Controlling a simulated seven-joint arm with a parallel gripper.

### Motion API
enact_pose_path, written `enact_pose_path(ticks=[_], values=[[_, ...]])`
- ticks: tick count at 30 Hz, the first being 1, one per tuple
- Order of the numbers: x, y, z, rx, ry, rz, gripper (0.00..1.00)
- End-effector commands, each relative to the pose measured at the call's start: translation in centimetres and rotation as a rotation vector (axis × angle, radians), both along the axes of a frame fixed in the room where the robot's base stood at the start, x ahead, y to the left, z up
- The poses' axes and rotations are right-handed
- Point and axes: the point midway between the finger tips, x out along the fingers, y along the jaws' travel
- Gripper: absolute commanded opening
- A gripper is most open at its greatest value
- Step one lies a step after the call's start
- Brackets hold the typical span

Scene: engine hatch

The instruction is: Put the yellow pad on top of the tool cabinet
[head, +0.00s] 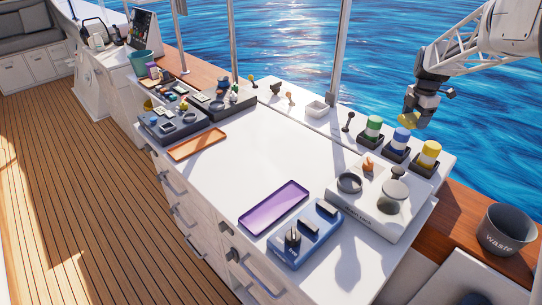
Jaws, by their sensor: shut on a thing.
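My gripper (413,113) hangs at the upper right, at the end of my white arm. It is shut on a small yellow thing, which looks like the yellow pad (408,119); its shape is partly hidden by the jaws. In the picture it shows just above the blue and green striped cylinders; its exact height over them is hard to tell. The white cabinet with drawers and handles, seemingly the tool cabinet (245,150), fills the middle, to the lower left of my gripper. Its white top has a wide bare area.
An orange tray (198,144), a purple tray (274,207), a blue holder (305,235) and a white fixture (378,212) occupy the top. Green, blue and yellow striped cylinders (428,155) stand along the back right. A waste bin (509,230) is at far right. Upright posts rise behind.

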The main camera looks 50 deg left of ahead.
Motion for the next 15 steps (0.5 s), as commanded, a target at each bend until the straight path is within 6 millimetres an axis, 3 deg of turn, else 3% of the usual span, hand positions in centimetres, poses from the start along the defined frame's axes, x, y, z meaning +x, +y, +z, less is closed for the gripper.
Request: enact_pose_path(ticks=[3,15], values=[[-2.0,3.4,0.0,0.000,0.000,0.065,0.45],[-9.3,13.3,0.0,0.000,0.000,0.280,0.45]])
